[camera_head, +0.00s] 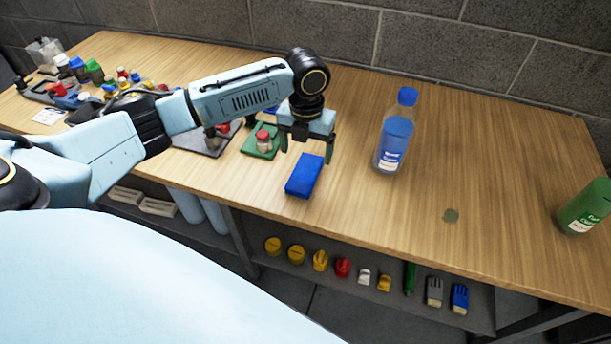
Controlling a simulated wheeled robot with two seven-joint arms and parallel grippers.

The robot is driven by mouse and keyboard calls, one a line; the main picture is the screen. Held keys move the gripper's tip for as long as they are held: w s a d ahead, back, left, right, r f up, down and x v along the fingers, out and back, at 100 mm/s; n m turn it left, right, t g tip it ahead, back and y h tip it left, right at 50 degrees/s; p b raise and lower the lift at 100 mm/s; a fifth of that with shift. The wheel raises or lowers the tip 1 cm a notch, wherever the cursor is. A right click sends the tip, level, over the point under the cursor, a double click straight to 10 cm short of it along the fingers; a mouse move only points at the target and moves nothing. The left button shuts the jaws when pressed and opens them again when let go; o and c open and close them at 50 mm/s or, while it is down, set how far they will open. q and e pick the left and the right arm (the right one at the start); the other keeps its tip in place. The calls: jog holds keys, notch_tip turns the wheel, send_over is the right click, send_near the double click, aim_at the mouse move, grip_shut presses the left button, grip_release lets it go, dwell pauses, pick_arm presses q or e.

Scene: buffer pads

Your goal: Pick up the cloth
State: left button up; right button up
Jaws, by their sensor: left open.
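A blue, block-shaped pad (304,176), which looks like the folded cloth, lies flat near the front edge of the wooden table. My left gripper (307,147) is open and empty, pointing down just behind and above the pad. Its two fingers are spread about as wide as the pad, and I see no contact with it. A flat green pad (251,147) lies to the left with a small red-capped jar (263,138) on it. My right gripper is not in view.
A blue-capped clear bottle (395,135) stands right of the gripper. Several bottles and tools crowd the left. A shelf below holds small items.

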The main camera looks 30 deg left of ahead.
aim_at(303, 175)
pick_arm(q)
notch_tip(303, 175, down, 4)
jog(key=shift+r, duration=0.25)
jog(key=f, duration=0.1)
jog(key=f+b, duration=0.1)
jog(key=f, duration=0.3)
jog(key=shift+s+a+f, duration=0.1)
jog(key=shift+s+f, duration=0.05)
jog(key=shift+s, duration=0.2)
jog(key=shift+c, duration=0.5)
jog(key=c, duration=1)
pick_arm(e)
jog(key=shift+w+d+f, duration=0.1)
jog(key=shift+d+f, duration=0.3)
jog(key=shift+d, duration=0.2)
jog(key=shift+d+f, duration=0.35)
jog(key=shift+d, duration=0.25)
